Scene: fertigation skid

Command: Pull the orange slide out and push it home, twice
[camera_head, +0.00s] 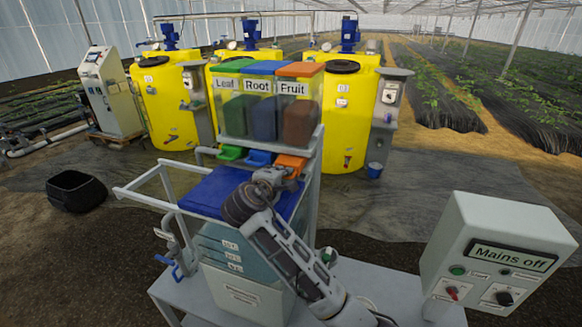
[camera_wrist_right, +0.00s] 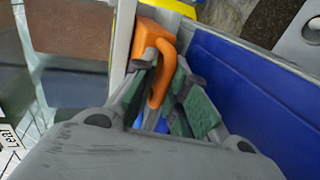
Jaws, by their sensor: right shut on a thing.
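The orange slide (camera_head: 291,162) sits under the Fruit hopper (camera_head: 299,110), at the right end of a row of three slides. My right arm reaches up from the bottom, and its gripper (camera_head: 281,177) is at the front of this slide. In the right wrist view the gripper (camera_wrist_right: 163,82) is shut on the orange slide's looped handle (camera_wrist_right: 160,68), with a grey-green finger on each side. The gripper hides part of the slide in the head view, so I cannot tell exactly how far out it is. My left gripper is not in view.
The green slide (camera_head: 230,153) and blue slide (camera_head: 259,158) are beside the orange one. A blue lid (camera_head: 215,190) on the tank lies just below. A grey frame post (camera_head: 316,185) stands close right. The Mains off box (camera_head: 495,255) is at the lower right.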

